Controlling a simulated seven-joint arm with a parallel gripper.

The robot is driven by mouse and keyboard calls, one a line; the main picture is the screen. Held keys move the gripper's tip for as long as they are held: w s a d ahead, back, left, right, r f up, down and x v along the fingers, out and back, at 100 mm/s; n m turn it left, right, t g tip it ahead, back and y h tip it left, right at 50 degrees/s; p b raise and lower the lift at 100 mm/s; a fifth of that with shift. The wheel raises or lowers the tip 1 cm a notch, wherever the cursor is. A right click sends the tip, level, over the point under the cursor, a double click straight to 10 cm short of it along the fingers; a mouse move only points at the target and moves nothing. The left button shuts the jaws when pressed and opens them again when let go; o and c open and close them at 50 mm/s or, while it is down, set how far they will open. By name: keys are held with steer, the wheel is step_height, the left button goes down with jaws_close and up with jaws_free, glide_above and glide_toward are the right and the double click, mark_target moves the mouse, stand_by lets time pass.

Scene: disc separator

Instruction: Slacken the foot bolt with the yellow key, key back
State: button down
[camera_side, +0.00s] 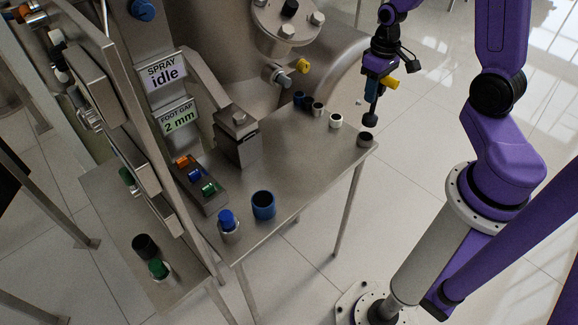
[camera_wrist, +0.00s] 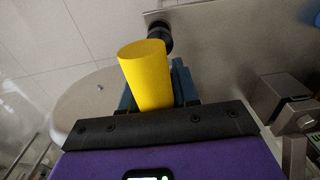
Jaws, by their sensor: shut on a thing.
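My gripper (camera_side: 373,83) hangs above the right corner of the steel table and is shut on the yellow key (camera_side: 390,82). The key's yellow handle (camera_wrist: 147,75) sticks out between the dark fingers in the wrist view. A dark stem with a wider black end points down below the gripper in the side view. That end is just above a short dark cup (camera_side: 365,139) at the table's corner; I cannot tell whether they touch. A steel block (camera_side: 237,140) with a bolt head (camera_side: 239,118) on top, apparently the foot bolt, stands left of centre, well away from my gripper.
Several small cups (camera_side: 318,109) line the table's back right edge. A blue cup (camera_side: 263,205) and a blue-capped piece (camera_side: 228,220) stand in front. Signs read "SPRAY idle" (camera_side: 163,73) and "FOOT GAP 2 mm" (camera_side: 178,118). The table (camera_side: 295,160) is clear between block and cups.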

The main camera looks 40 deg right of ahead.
steer(key=w+a+r+n, duration=0.1)
steer(key=w+a, duration=0.2)
steer(key=a, duration=0.5)
steer(key=w+a+r, duration=0.1)
steer(key=w+a, duration=0.1)
steer(key=a, duration=0.5)
steer(key=w+a+r+n, duration=0.5)
steer(key=w+a+r, duration=0.6)
steer(key=w+a, duration=0.3)
steer(key=shift+w+a+r, duration=0.15)
steer(key=shift+w+r, duration=0.1)
steer(key=shift+w, duration=0.2)
steer(key=shift+f, duration=0.1)
steer(key=shift+f, duration=2.15)
